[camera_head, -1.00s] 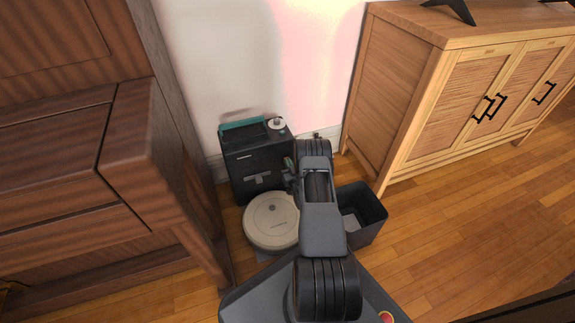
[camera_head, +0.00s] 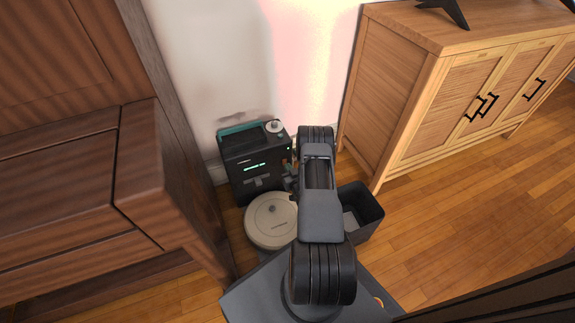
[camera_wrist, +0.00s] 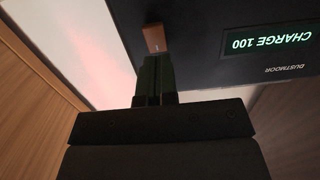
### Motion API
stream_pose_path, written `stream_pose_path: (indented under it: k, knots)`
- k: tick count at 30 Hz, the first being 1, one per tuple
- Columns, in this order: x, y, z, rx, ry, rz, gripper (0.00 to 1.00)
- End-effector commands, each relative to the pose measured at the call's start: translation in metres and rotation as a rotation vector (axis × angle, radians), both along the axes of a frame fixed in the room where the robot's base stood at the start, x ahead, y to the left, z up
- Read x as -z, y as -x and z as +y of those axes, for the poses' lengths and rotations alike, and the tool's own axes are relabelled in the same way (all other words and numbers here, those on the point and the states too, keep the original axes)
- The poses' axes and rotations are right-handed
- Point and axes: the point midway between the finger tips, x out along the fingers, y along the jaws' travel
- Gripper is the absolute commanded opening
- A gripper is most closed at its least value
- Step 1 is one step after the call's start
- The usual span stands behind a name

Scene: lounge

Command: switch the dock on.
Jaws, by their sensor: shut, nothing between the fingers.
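The dock (camera_head: 252,168) is a black box with a teal top edge, standing against the wall. Its display (camera_head: 256,167) glows green, and in the wrist view the display (camera_wrist: 270,41) reads CHARGE 100, upside down. An orange-brown switch-like piece (camera_wrist: 154,38) is on the dock's side of the wrist view. My gripper (camera_wrist: 153,58) is shut and empty, with its fingertips right by that piece; I cannot tell if they touch. In the head view my arm partly hides the gripper and the dock's right side.
A dark open bin (camera_head: 363,210) stands right of my arm. A dark wooden cabinet (camera_head: 150,180) is close on the left, and a light wooden sideboard (camera_head: 400,110) is on the right. Wood floor (camera_head: 450,220) is clear at the right.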

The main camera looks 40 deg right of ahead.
Motion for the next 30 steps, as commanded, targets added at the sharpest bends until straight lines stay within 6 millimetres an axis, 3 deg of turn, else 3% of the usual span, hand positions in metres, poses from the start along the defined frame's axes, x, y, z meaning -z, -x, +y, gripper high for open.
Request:
stream_pose_path:
  k: [6,15,21,30]
  knots:
    - [-0.007,0.046,0.009,0.01,-0.007,0.007,0.0]
    - [-0.01,0.09,0.022,0.006,-0.005,0.006,0.0]
    - [-0.01,0.103,0.025,0.005,-0.005,0.005,0.0]
    - [-0.009,0.105,0.026,0.006,-0.004,0.004,0.0]
